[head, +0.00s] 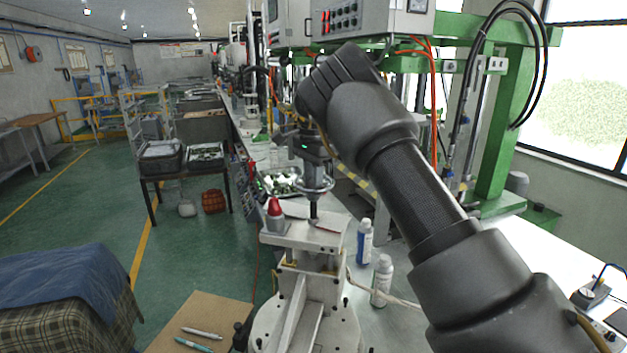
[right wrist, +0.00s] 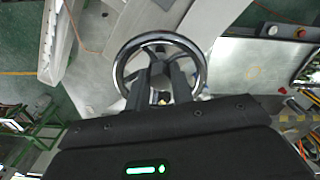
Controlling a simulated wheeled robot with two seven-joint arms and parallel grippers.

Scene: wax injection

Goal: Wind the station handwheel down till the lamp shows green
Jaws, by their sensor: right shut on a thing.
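The handwheel (head: 325,188) is a metal ring on an upright dark shaft above the pale station (head: 300,236). In the right wrist view its dark rim (right wrist: 203,66) shows as a nearly full circle. My right gripper (head: 314,176) points down at it from above. In the right wrist view the fingers of the right gripper (right wrist: 161,82) reach inside the ring and are shut on the wheel at its hub. The fingertips' exact contact is partly hidden. The lamp (head: 274,208) beside the shaft looks red, not green. My left gripper is not in view.
Two bottles, one blue-labelled (head: 364,242) and one white (head: 382,280), stand right of the station. A brown board (head: 205,312) with pens lies at the front left. A control box (head: 375,18) hangs above.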

